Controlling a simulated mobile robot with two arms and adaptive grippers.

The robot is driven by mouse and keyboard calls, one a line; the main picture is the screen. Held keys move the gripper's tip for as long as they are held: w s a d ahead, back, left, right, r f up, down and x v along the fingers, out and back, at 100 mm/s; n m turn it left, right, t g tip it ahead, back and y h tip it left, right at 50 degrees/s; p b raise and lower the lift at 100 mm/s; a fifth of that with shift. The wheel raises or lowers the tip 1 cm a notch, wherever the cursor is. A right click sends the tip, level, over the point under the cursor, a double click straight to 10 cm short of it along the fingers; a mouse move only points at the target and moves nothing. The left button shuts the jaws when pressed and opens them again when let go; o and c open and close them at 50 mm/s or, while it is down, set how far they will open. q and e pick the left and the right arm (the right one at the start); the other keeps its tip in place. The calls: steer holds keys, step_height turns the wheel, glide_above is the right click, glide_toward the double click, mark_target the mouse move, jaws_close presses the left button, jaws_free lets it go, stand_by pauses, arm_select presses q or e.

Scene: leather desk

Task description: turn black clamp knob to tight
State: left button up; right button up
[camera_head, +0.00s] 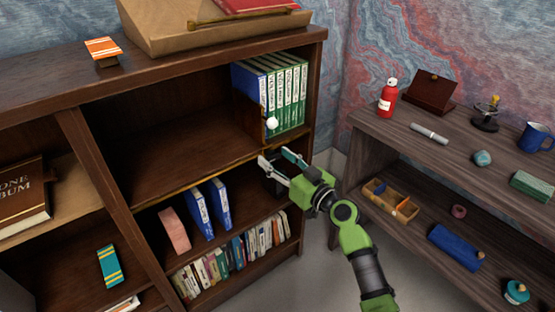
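A dark wooden divider panel (247,115) stands upright against the left side of the binders on the upper shelf. A round white knob (271,123) shows at its front edge. I cannot make out a clearly black clamp knob there; the small dark parts below the white knob are too small to tell. My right gripper (277,158) is in front of the shelf, below the white knob and apart from it. Its two fingers are spread, with nothing seen between them. My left gripper is not in view.
A blue binder and several green binders (290,92) fill the upper shelf's right end; room left of the panel is free. A brass rail (190,184) runs along the shelf edge. Books stand below. The right-hand table (450,150) holds a red bottle (387,98) and a black stand (485,120).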

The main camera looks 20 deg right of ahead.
steer(key=c, duration=1)
steer(key=shift+c, duration=0.2)
